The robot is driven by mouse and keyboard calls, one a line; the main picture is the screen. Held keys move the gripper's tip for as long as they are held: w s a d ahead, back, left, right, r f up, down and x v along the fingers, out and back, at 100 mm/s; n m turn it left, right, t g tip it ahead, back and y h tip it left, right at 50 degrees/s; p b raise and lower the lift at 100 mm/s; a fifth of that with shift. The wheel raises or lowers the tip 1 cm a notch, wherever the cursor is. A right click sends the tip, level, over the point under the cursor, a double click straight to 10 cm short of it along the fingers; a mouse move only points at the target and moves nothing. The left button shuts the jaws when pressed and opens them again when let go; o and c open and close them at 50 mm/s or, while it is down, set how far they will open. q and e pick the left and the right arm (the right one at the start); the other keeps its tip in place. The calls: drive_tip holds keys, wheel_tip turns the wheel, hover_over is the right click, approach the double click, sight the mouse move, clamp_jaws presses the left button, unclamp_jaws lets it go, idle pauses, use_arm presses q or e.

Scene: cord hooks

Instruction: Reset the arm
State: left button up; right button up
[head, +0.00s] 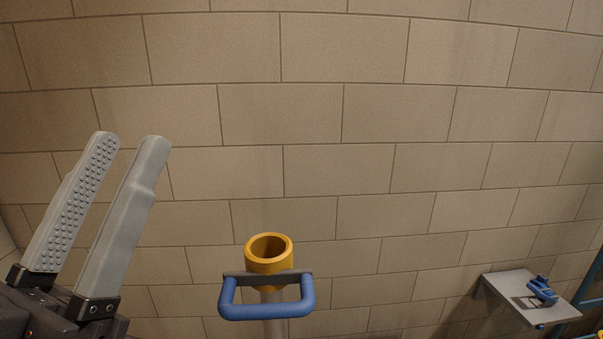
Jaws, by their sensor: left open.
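My left gripper (131,140) is at the left of the head view, its two grey fingers pointing up with a gap between them. It is open, and nothing shows between the fingers. It stands left of and apart from a yellow ring-shaped cup (269,265) on a grey post. My right gripper is not in view.
A blue handle (266,311) on a dark bar sits in front of the yellow cup. A grey shelf (504,286) at the lower right bears a blue object (542,290). A tan block wall (340,110) fills the background.

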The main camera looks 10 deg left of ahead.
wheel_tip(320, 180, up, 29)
drive_tip(key=p, duration=2.8)
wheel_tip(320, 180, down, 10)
drive_tip(key=b, duration=0.9)
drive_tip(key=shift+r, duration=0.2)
